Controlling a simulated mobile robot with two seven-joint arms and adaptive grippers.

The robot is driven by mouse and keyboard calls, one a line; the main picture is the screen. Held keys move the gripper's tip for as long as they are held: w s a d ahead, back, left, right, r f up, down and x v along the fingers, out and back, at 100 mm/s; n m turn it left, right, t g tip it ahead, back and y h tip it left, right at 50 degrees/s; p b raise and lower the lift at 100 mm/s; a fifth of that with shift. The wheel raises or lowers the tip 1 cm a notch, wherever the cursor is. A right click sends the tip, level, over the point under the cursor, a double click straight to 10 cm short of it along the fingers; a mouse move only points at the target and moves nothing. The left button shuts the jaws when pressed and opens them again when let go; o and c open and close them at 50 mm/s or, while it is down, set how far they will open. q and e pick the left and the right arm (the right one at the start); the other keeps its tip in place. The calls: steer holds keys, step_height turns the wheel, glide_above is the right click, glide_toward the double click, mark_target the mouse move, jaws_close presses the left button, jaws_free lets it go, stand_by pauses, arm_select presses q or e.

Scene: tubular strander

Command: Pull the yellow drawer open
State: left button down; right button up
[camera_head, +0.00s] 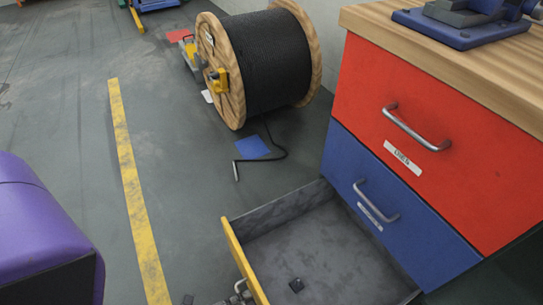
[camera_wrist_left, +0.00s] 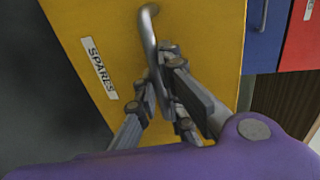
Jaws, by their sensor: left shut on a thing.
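The yellow drawer (camera_head: 239,259) is pulled well out below the blue drawer, with its grey interior showing in the head view. My left gripper (camera_wrist_left: 165,98) is shut on this handle, with fingers on both sides of the bar. In the head view only a bit of the left gripper (camera_head: 238,293) shows at the bottom edge by the drawer front. My right gripper is not in view.
Above are a closed blue drawer (camera_head: 385,205) and a closed red drawer (camera_head: 425,125), under a wooden top (camera_head: 450,50). A wooden cable reel (camera_head: 232,85) stands behind on the floor. A yellow floor line (camera_head: 130,185) runs along clear floor left of the drawer.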

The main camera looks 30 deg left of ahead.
arm_select(q)
steer(key=shift+s, duration=0.1)
steer(key=c, duration=1.8)
jaws_free()
steer(key=shift+c, duration=0.2)
steer(key=shift+a, duration=0.1)
steer(key=v, duration=1.2)
